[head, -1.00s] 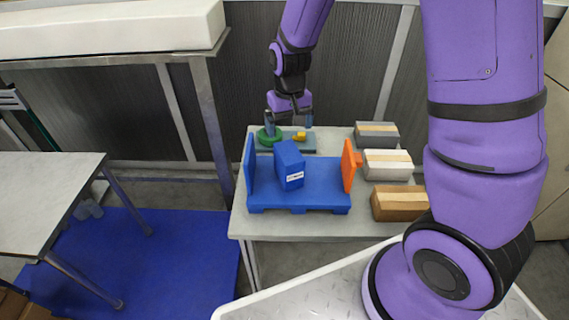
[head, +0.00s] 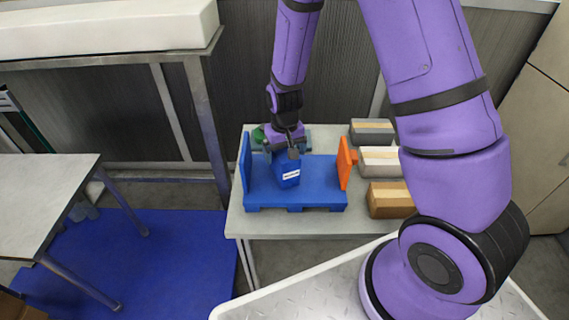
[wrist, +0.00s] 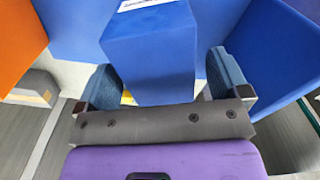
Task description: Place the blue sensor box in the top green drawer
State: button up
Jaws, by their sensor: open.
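The blue sensor box (head: 288,178) stands upright on a blue pallet-like tray (head: 325,185) and has a white label on its front. My gripper (head: 282,150) is at the top of the box, pointing down. In the wrist view my gripper (wrist: 166,80) is open, with one blue-grey finger on each side of the box (wrist: 150,55). I cannot tell whether either finger touches it. No green drawer shows in these frames.
The tray has a blue wall (head: 247,165) at left and an orange wall (head: 344,163) at right. Grey, white and brown boxes (head: 390,200) stand right of it. A green object (head: 258,135) is partly hidden behind my gripper. A bare table (head: 45,190) stands at far left.

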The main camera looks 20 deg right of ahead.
jog(key=c, duration=1.2)
